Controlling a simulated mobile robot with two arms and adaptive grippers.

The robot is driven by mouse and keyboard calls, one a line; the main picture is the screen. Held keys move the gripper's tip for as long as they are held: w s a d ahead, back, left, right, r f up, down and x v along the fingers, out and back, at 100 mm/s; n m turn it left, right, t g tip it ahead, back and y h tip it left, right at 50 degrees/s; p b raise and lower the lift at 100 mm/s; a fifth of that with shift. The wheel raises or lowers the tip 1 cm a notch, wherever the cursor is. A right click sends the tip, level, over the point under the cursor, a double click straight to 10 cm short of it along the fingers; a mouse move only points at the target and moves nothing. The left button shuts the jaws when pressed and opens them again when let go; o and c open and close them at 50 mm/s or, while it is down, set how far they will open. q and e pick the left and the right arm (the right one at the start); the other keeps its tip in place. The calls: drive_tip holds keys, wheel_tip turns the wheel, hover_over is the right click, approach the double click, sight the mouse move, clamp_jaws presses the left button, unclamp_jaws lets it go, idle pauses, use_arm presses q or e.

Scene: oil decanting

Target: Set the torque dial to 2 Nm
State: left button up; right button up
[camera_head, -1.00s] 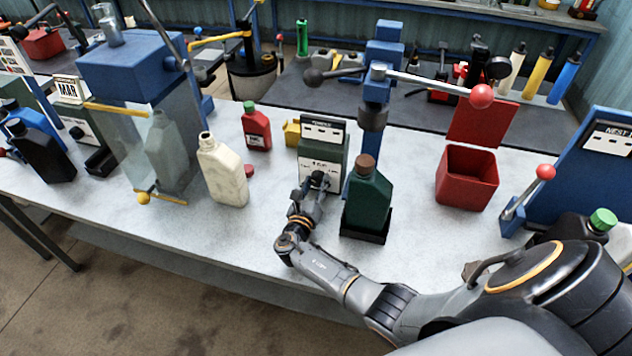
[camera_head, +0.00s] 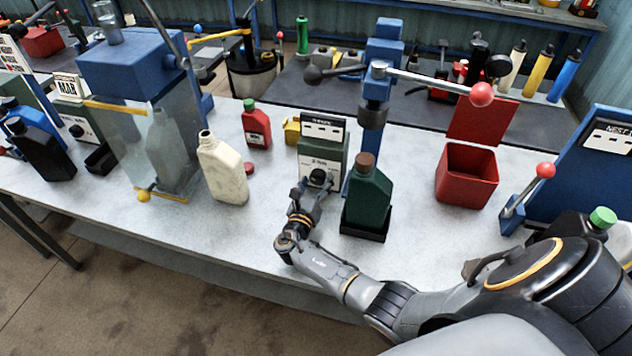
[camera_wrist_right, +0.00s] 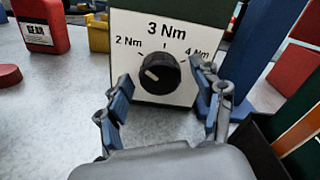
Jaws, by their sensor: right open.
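The torque dial, a black round knob with a white pointer mark, is on the front of a green box with a white face; it shows in the right wrist view (camera_wrist_right: 159,73) and the head view (camera_head: 318,177). The face (camera_wrist_right: 165,28) reads 3 Nm at top, 2 Nm at upper left and 4 Nm at upper right. The white mark sits on the knob's left side, slanting toward the upper left, roughly at 2 Nm. My right gripper (camera_head: 309,194) is open just in front of the dial, its blue-padded fingers (camera_wrist_right: 164,92) either side and apart from it. My left gripper is not visible.
A dark green bottle (camera_head: 368,197) stands in a black holder right of the dial box, beside a blue press (camera_head: 383,75). A cream jug (camera_head: 222,172) and red bottle (camera_head: 256,127) stand to the left. A red bin (camera_head: 466,178) is farther right. The bench front is clear.

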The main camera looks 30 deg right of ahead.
drive_tip(key=v, duration=1.2)
drive_tip(key=shift+w, duration=0.1)
